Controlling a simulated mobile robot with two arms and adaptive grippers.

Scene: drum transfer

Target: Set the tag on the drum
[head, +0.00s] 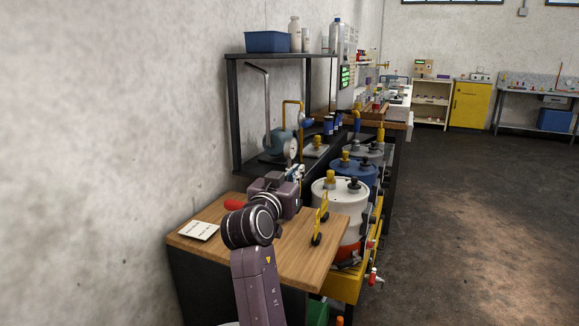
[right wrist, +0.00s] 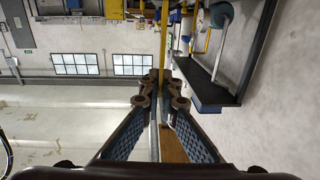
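A white card with dark print (head: 198,230), which may be the tag, lies flat on the wooden bench top (head: 285,262) at its left end. The nearest drum (head: 338,197) is white-grey with a yellow fitting and a black cap on its lid; it stands right of the bench. My right gripper (head: 294,173) is above the bench's far part, pointing away, apart from the card and left of the drum. In the right wrist view its fingers (right wrist: 161,88) converge at the tips, with no clear object between them. My left gripper is out of view.
A yellow stand with black feet (head: 320,220) is on the bench's right side. A blue drum (head: 354,174) stands behind the white one. A black shelf (head: 282,55) carries a blue bin (head: 268,42). The floor (head: 470,190) on the right is clear.

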